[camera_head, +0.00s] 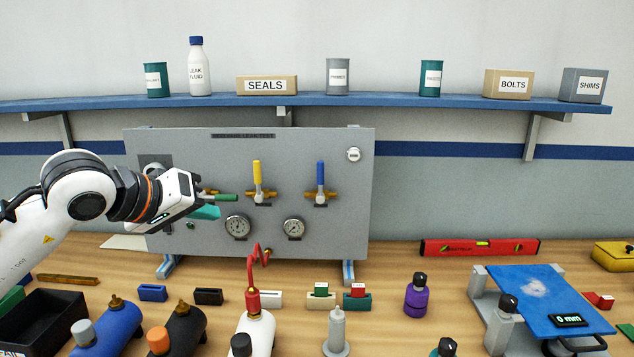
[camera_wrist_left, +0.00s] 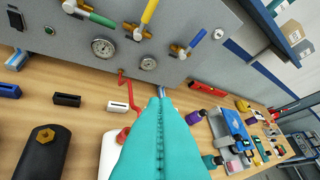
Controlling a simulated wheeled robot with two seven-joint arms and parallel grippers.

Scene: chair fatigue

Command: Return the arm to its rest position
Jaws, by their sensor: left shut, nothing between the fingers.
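My left arm comes in from the left in the head view, and my left gripper (camera_head: 205,211) is in front of the left part of the grey panel (camera_head: 330,220). Its teal fingers are shut and empty. In the left wrist view the shut fingers (camera_wrist_left: 158,105) point toward the lower edge of the panel and the bench. The green-handled valve (camera_head: 224,197) is right beside the gripper in the head view; I cannot tell if they touch. The yellow valve handle (camera_head: 257,174) and the blue valve handle (camera_head: 320,175) stand upright. My right gripper is not in view.
Dark and white cylinders (camera_head: 178,331) and a black bin (camera_head: 42,318) stand at the front left of the bench. A red hose (camera_head: 252,277) rises from the white cylinder. A blue platform (camera_head: 540,300) is at right. A blue shelf (camera_head: 300,101) runs above the panel.

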